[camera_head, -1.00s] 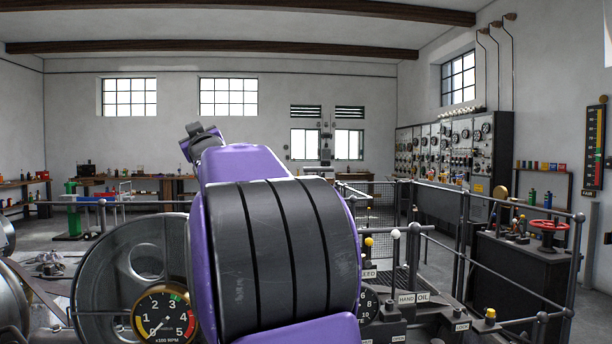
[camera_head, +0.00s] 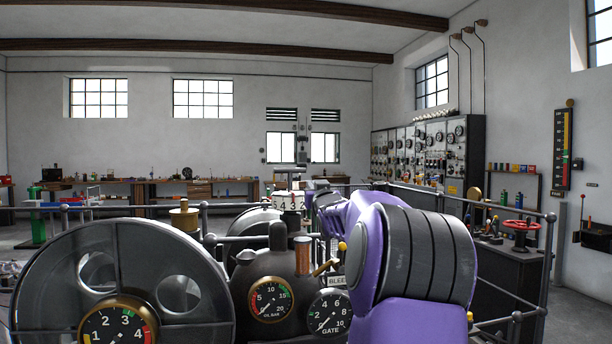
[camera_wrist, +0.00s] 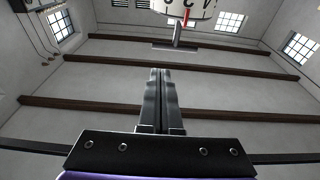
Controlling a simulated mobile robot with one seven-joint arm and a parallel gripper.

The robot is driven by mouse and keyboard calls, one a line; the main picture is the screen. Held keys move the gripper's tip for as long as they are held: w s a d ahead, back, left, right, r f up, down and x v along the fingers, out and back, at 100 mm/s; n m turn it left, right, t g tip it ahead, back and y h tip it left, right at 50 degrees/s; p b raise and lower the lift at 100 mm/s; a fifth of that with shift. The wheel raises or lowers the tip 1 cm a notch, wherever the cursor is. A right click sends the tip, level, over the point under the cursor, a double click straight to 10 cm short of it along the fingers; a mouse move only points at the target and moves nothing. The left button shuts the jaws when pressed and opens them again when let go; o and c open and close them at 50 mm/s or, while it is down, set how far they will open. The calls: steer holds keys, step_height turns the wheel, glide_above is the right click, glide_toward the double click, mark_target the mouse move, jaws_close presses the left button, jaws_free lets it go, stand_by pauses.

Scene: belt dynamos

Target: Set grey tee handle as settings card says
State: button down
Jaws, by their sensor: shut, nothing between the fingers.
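A grey tee-shaped handle (camera_wrist: 180,36) shows near the top of the wrist view, against a white numbered drum (camera_wrist: 184,8) with a red mark. This view appears upside down, and the drum is cut off by its edge. The white drum also stands near the middle of the head view (camera_head: 290,202); its fine marks are too small to read. My gripper (camera_wrist: 158,72) is shut and empty, its fingertips apart from the handle in the picture. In the head view my purple arm hides much of the gripper. I cannot make out a settings card.
A large flywheel (camera_head: 125,260) fills the left front. A dark housing with an oil gauge (camera_head: 270,300) and a gate gauge (camera_head: 329,311) stands beside it. Railings, a red handwheel (camera_head: 520,225) and a switchboard (camera_head: 440,150) are at the right.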

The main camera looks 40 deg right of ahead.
mark_target(301, 172)
steer(key=p+x, duration=0.2)
steer(key=x, duration=0.4)
steer(key=p+x, duration=0.3)
steer(key=x, duration=0.3)
steer(key=shift+w+r, duration=0.15)
steer(key=shift+r, duration=0.1)
steer(key=shift+w+d+p, duration=0.3)
steer(key=shift+w+p, duration=0.05)
steer(key=shift+w, duration=0.15)
steer(key=shift+f+b, duration=0.2)
steer(key=shift+b, duration=0.35)
